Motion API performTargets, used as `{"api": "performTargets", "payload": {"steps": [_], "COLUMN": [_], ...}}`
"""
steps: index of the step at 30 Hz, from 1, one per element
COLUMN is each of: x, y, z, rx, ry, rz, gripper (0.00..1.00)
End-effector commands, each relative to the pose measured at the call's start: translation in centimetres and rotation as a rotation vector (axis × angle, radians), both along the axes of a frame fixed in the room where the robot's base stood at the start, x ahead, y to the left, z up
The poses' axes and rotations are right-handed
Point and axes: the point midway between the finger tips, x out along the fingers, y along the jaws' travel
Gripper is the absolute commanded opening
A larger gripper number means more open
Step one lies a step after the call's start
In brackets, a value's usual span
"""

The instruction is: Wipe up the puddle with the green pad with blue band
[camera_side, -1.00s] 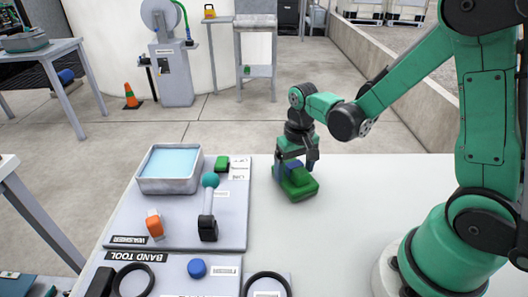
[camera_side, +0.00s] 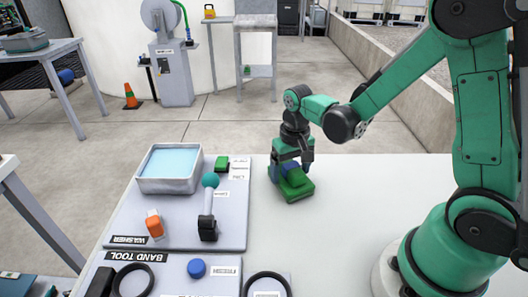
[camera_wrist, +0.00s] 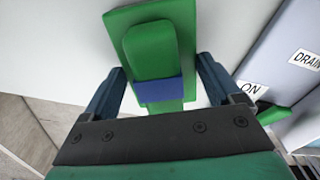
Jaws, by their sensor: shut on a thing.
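The green pad with blue band (camera_side: 297,187) is on the white tabletop, right of the grey panel, in the side view. My gripper (camera_side: 291,168) is above it, shut on its raised green grip. In the wrist view the pad (camera_wrist: 152,18) shows as a flat green base with a narrower green grip and a blue band (camera_wrist: 161,90), between the two fingers of my gripper (camera_wrist: 165,88). I cannot make out a puddle in either view; the pad and gripper hide part of the tabletop.
A grey panel (camera_side: 233,232) left of the pad carries a tray of light blue liquid (camera_side: 172,163), a teal-knobbed lever (camera_side: 209,200), an orange-topped switch (camera_side: 154,224) and a green block (camera_side: 222,162). The white tabletop (camera_side: 345,215) right of the pad is clear.

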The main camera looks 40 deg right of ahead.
Motion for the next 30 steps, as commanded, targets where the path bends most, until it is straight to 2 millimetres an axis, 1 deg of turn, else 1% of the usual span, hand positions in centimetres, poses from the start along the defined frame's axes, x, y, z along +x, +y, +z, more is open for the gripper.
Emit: {"api": "performTargets", "payload": {"steps": [8,18,28,30], "x": [0.8,2.8,3.0,3.1], "y": [0.8,2.9,3.1,3.1], "z": [0.0,0.2,0.3,0.8], "rx": [0.004,0.002,0.006,0.007], "ry": [-0.004,-0.002,-0.007,-0.008], "rz": [0.004,0.002,0.004,0.004], "gripper": [0.18,0.18,0.18,0.01]}}
